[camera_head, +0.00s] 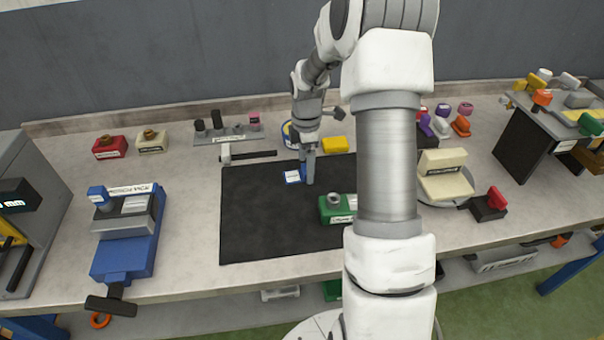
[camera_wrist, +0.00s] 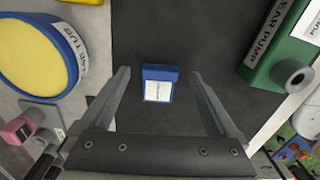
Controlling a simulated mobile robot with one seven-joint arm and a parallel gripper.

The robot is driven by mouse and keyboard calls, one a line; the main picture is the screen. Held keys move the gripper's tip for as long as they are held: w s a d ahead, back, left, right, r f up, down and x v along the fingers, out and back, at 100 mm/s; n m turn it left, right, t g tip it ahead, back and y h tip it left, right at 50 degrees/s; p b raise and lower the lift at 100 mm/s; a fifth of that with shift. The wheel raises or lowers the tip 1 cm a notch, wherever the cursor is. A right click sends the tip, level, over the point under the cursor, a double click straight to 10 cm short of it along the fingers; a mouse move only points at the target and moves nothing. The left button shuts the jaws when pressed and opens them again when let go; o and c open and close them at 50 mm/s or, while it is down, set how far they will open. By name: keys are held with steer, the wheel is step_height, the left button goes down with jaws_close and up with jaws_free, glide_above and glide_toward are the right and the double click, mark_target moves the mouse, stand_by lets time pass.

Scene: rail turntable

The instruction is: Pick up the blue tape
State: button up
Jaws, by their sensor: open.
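The blue tape (camera_wrist: 160,72) is a small blue block with a white label. It lies on the black mat (camera_wrist: 205,35) and shows in the wrist view between my gripper's two fingers, with a gap on each side. In the head view the blue tape (camera_head: 292,177) is at the mat's back edge area, partly hidden by my gripper (camera_head: 308,180). My gripper (camera_wrist: 162,88) is open and empty, pointing down over the tape. I cannot tell the exact height of the fingertips above the mat.
A green gear pump (camera_head: 338,207) sits on the mat to the right. A round blue tub with a yellow top (camera_wrist: 42,55) stands to the left in the wrist view. A yellow block (camera_head: 335,145) is behind the mat. A blue vice (camera_head: 128,235) stands left. The mat's front left is clear.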

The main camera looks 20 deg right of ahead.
steer(key=shift+f, duration=0.55)
steer(key=c, duration=1.4)
